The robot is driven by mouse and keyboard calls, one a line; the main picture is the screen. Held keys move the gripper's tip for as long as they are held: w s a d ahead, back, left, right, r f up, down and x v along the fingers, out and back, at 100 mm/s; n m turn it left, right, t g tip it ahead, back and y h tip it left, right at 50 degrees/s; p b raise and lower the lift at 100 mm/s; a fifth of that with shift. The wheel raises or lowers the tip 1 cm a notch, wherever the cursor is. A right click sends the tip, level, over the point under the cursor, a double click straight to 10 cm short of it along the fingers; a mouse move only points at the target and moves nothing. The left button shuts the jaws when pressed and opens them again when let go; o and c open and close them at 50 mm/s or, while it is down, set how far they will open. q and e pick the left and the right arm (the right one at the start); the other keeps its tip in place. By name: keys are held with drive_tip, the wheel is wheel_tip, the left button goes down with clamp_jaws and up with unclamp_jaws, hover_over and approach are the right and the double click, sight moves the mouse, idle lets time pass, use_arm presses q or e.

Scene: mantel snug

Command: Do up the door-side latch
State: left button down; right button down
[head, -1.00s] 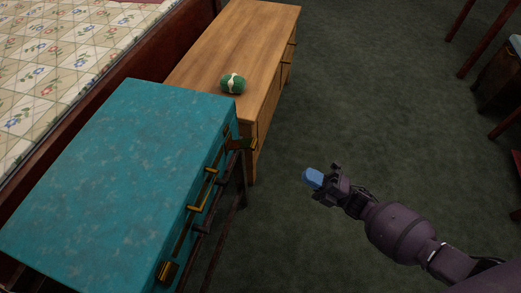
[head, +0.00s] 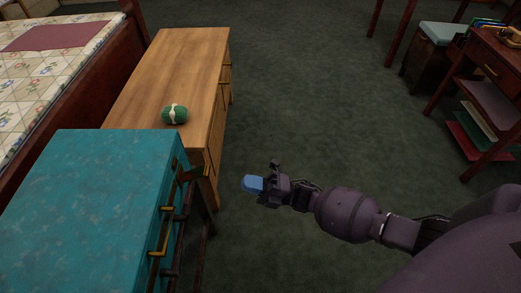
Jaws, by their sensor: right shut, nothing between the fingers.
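A teal case (head: 85,205) stands at the lower left in the head view, shut, on a dark stand. A brass latch (head: 200,171) sticks out from the far end of its front side and looks raised. A brass handle (head: 163,240) is on the same side, nearer me. No door shows, so I cannot tell which latch is the door-side one. My right gripper (head: 253,184) has blue fingertips, is shut and empty, and is over the floor right of the far latch, apart from the case. My left gripper is not in view.
A wooden cabinet (head: 178,65) stands beyond the case, with a green bundle (head: 175,114) on its top. A bed (head: 50,70) is on the left. A red-brown shelf table (head: 490,75) stands at the right. The dark carpet (head: 310,80) between is clear.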

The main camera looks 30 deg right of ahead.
approach(197, 174)
wheel_tip(197, 174, up, 2)
drive_tip(key=w+a, duration=0.2)
drive_tip(key=shift+w+a+r+b, duration=0.3)
drive_tip(key=shift+a+r, duration=0.15)
drive_tip(key=shift+r, duration=0.2)
drive_tip(key=shift+r, duration=0.15)
